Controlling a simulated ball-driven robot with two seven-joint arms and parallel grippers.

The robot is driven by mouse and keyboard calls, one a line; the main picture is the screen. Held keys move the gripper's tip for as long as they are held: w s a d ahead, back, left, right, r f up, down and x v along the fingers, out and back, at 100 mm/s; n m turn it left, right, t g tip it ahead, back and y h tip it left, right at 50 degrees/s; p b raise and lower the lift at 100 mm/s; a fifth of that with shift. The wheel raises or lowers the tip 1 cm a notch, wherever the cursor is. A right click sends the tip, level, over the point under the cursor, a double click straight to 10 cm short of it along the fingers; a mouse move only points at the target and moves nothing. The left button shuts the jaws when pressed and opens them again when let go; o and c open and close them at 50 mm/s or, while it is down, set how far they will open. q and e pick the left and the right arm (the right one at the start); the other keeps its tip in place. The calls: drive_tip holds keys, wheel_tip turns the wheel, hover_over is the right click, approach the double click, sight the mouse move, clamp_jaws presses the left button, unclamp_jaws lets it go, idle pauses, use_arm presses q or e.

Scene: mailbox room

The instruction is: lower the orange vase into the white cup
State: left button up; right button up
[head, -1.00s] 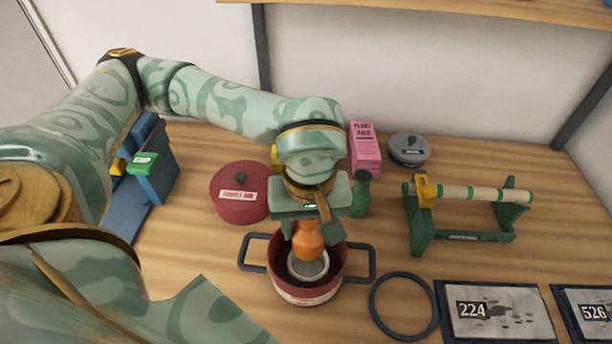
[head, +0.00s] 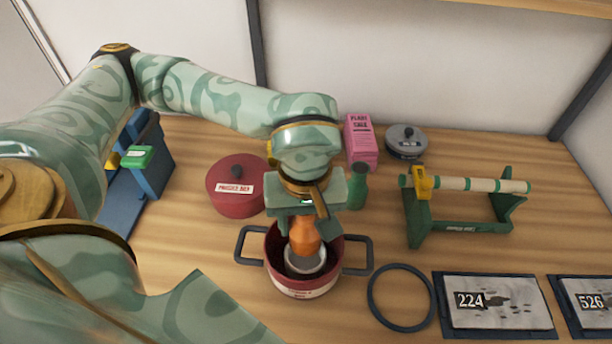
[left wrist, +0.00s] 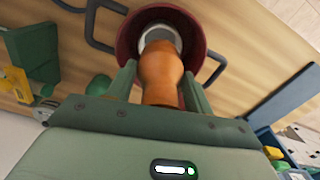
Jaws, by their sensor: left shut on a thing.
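My left gripper (head: 305,222) is shut on the orange vase (head: 305,239) and holds it pointing down above the red pot. In the left wrist view the vase (left wrist: 161,75) sits between the two fingers. The white cup (head: 305,262) stands inside the red pot (head: 302,286), and its rim shows around the vase's lower end. In the left wrist view the cup (left wrist: 159,33) is partly covered by the vase. The lower end of the vase is at the cup's mouth; how deep it reaches in I cannot tell. My right gripper is not in view.
The pot's dark handles stick out left and right. A red lid (head: 235,185), a green bottle (head: 358,187), a pink box (head: 361,141) and a grey tin (head: 405,141) stand behind. A green rack (head: 464,228) and a dark ring (head: 401,325) lie right. Bare table lies between them.

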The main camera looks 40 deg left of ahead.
sight(306, 234)
use_arm(q)
drive_tip(key=shift+f+b, duration=1.5)
drive_tip(key=shift+f, duration=0.5)
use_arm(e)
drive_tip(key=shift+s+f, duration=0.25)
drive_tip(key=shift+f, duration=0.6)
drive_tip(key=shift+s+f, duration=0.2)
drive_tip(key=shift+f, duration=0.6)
use_arm(q)
drive_tip(key=shift+f+b, duration=1.75)
drive_tip(key=shift+f, duration=0.45)
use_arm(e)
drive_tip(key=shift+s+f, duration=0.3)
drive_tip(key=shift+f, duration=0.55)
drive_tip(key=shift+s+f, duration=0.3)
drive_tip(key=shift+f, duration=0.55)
use_arm(q)
drive_tip(key=o, duration=1.2)
wheel_tip(306, 234, up, 16)
drive_tip(key=p, duration=0.4)
drive_tip(key=shift+r, duration=0.2)
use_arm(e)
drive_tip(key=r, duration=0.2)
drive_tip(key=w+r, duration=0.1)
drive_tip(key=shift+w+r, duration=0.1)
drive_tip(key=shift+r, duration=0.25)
use_arm(q)
drive_tip(key=shift+f, duration=0.1)
